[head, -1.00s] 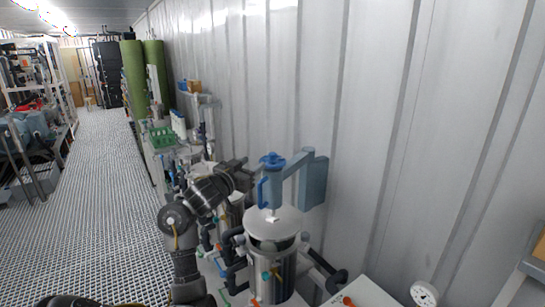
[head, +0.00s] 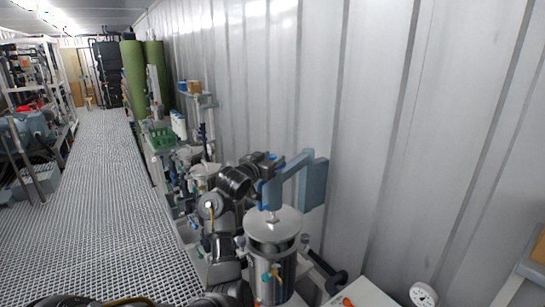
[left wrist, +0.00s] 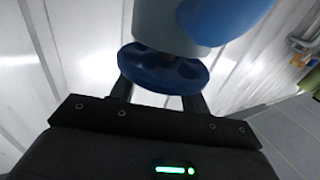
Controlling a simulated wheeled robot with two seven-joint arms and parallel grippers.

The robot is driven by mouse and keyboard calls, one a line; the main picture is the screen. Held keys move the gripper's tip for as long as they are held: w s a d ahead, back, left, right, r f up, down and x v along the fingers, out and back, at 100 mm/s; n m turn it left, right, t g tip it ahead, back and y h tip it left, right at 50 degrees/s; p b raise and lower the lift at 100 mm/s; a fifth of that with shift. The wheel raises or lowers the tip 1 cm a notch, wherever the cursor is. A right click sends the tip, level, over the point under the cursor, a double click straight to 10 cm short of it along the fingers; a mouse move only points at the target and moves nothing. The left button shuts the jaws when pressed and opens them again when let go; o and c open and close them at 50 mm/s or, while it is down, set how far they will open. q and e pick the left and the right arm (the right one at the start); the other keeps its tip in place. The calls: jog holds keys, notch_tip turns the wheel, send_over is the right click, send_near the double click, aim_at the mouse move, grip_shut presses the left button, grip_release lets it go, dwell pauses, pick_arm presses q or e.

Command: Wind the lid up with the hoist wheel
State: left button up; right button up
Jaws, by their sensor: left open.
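The blue hoist has an arm (head: 296,165) and a column (head: 315,183) against the wall. My left gripper (head: 268,160) is at the top of the hoist and mostly hides the wheel (head: 274,156) in the head view. In the left wrist view the blue wheel (left wrist: 160,72) lies across the open fingers, one on each side; I cannot tell whether they touch it. My right gripper is not in view.
The corrugated wall (head: 400,130) is close behind the hoist. Pipes and another vessel (head: 207,170) stand to the left. A white gauge (head: 423,294) is at lower right. The grated floor (head: 90,210) is clear on the left.

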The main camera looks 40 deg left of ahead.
pick_arm(q)
jog(key=shift+w, duration=0.35)
jog(key=shift+c, duration=0.5)
jog(key=c, duration=0.9)
jog(key=shift+o, duration=0.2)
jog(key=shift+f+n+y+b, duration=0.2)
jog(key=shift+n+y+b, duration=0.2)
jog(key=shift+y+b, duration=0.35)
jog(key=shift+r+n+g+y+b, duration=0.3)
jog(key=shift+n+y+b, duration=0.45)
jog(key=shift+y, duration=0.2)
jog(key=o, duration=1)
jog(key=shift+c, duration=0.2)
jog(key=shift+s+f, duration=0.1)
